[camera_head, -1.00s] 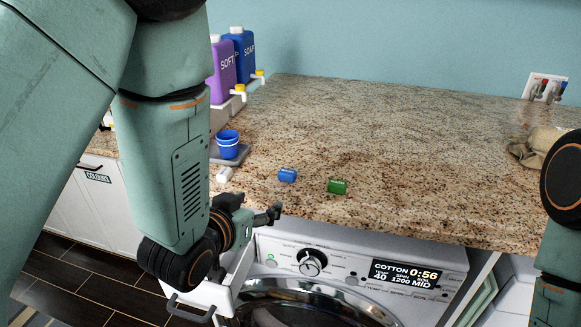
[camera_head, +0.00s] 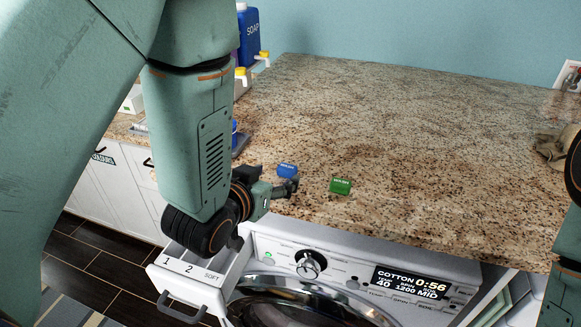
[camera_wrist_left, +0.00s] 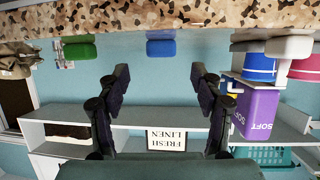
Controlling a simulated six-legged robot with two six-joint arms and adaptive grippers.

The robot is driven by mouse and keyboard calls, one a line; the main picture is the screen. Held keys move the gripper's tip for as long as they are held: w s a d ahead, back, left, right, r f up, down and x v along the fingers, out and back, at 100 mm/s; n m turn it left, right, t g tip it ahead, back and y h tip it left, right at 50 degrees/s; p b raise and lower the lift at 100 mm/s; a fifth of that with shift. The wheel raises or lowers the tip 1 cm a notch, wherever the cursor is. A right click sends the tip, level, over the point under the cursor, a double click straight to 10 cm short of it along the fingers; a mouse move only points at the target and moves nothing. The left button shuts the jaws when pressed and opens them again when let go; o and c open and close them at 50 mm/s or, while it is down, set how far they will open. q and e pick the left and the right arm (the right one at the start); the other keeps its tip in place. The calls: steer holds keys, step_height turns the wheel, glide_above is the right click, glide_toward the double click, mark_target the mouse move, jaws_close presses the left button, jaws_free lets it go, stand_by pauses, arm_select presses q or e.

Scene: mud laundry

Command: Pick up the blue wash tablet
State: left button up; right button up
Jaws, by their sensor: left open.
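The blue wash tablet (camera_head: 287,170) lies on the granite worktop near its front edge. It also shows in the left wrist view (camera_wrist_left: 160,48), which is upside down, centred between my fingers. My left gripper (camera_head: 289,188) is open and empty, just in front of the tablet at the worktop edge. Its two spread fingers (camera_wrist_left: 160,74) show in the wrist view, with a gap between them and the tablet. My right gripper is out of view; only part of that arm shows at the right edge.
A green tablet (camera_head: 340,186) lies close to the right of the blue one. The white detergent drawer (camera_head: 190,268) stands open below my left arm, beside the washing machine panel (camera_head: 350,275). A blue soap bottle (camera_head: 249,38) stands at the back left.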

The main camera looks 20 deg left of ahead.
mark_target(286, 169)
arm_select(q)
steer(key=shift+w+a+f, duration=0.15)
steer(key=shift+w+a, duration=0.05)
steer(key=shift+w, duration=0.1)
steer(key=x, duration=0.3)
steer(key=p+x, duration=0.1)
steer(key=x, duration=0.1)
steer(key=shift+w+d, duration=0.3)
steer(key=shift+w, duration=0.05)
steer(key=shift+s+a, duration=0.25)
steer(key=shift+s, duration=0.15)
steer(key=shift+c, duration=0.6)
steer(key=shift+w+d+f, duration=0.1)
steer(key=shift+w+d, duration=0.1)
steer(key=shift+w, duration=0.2)
steer(key=c, duration=0.5)
steer(key=shift+c, duration=0.6)
steer(key=shift+s+a, duration=0.15)
steer(key=shift+s, duration=0.2)
steer(key=c, duration=0.3)
steer(key=shift+w, duration=0.25)
steer(key=shift+c, duration=0.2)
steer(key=shift+w+r, duration=0.15)
steer(key=shift+r, duration=0.6)
step_height(286, 169, up, 8)
steer(key=shift+r, duration=0.25)
steer(key=shift+s+r, duration=0.1)
steer(key=shift+s, duration=0.1)
